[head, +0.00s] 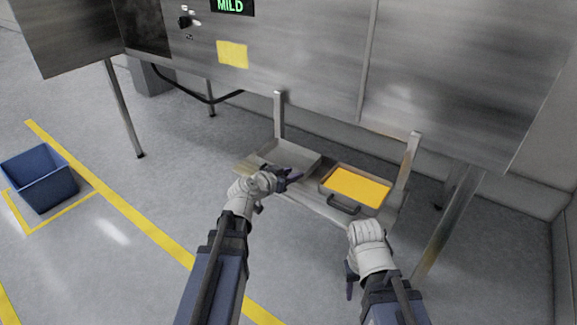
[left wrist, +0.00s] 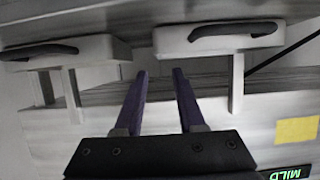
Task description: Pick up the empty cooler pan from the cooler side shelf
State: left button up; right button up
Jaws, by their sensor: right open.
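The empty grey pan (head: 290,154) sits on the left part of a low shelf (head: 328,208) under the steel machine. In the left wrist view, which is upside down, a pale pan (left wrist: 215,42) with a dark handle (left wrist: 235,31) shows at upper right and looks like the same one. My left gripper (head: 290,174) is at the pan's front side, hiding its handle in the head view. Its fingers (left wrist: 160,72) are apart with nothing between them. My right gripper (head: 350,282) is open and empty, low in front of the shelf's right part.
A second pan (head: 357,187) with orange contents and a dark handle (head: 343,205) sits right beside the empty one. Shelf posts (head: 279,113) rise at the back. The steel machine (head: 300,60) overhangs. A blue bin (head: 40,177) stands far left; the floor between is clear.

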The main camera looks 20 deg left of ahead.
aim_at(311, 169)
pick_arm(q)
jog(key=b+x, duration=0.2)
jog(key=x, duration=0.3)
jog(key=shift+w+d+f, duration=0.1)
jog(key=shift+w+f, duration=0.15)
jog(key=shift+w, duration=0.05)
jog(key=shift+w+d, duration=0.15)
jog(key=shift+w, duration=0.05)
jog(key=shift+d+f+b+x, duration=0.1)
jog(key=shift+b+x, duration=0.55)
jog(key=shift+x, duration=0.7)
jog(key=shift+d+f+b+x, duration=0.15)
jog(key=shift+b+x, duration=0.45)
jog(key=shift+x, duration=0.75)
jog(key=shift+s+r, duration=0.1)
jog(key=shift+s, duration=0.15)
grip_shut()
